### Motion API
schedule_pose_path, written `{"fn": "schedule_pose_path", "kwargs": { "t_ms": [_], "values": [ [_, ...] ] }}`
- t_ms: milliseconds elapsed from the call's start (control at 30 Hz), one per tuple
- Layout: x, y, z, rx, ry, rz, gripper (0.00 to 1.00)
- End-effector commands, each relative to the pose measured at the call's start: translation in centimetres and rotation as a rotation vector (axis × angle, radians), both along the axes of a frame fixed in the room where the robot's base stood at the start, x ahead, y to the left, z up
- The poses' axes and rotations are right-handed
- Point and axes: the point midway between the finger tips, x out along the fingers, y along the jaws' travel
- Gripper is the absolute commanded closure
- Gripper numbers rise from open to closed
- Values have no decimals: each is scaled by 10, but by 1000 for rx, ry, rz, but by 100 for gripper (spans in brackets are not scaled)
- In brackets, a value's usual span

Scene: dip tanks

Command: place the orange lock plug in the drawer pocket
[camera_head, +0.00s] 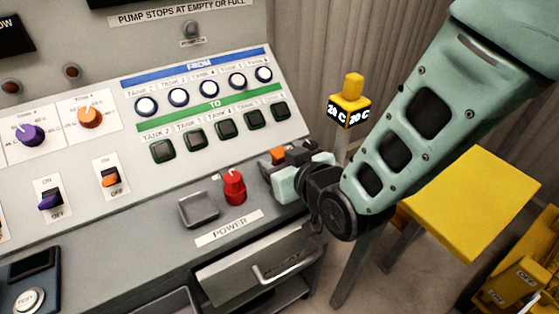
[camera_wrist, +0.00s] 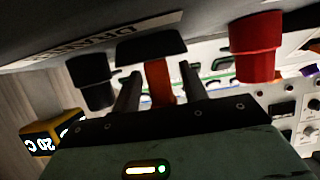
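The orange lock plug (camera_head: 279,155) is at the right end of the grey console, by my gripper (camera_head: 291,168). In the wrist view the plug (camera_wrist: 158,82) stands between the two dark fingers of my gripper (camera_wrist: 160,82), with a visible gap on each side. The fingers are apart, around the plug but not pressed on it. A black block (camera_wrist: 150,47) is at the plug's far end. A grey drawer (camera_head: 255,262) with a bar handle is under the console's front edge. I see no pocket inside it.
A red power knob (camera_head: 234,187) stands close left of my gripper and also shows in the wrist view (camera_wrist: 255,45). A shallow grey square dish (camera_head: 198,210) lies left of it. A yellow-topped post (camera_head: 351,97) and yellow table (camera_head: 475,205) are to the right.

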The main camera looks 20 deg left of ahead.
Motion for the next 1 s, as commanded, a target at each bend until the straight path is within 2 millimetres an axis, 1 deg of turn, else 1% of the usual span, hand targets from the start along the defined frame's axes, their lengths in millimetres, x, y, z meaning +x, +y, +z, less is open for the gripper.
{"fn": "schedule_pose_path", "kwargs": {
  "t_ms": [267,367,600,767,1000],
  "values": [
    [-2,-2,5,0,0,0,57],
    [-10,-12,11,1,-1,0,57],
    [-39,-46,29,0,0,0,57],
    [-56,-66,40,1,-1,0,57],
    [-59,-69,46,-3,2,-1,57]
  ]
}}
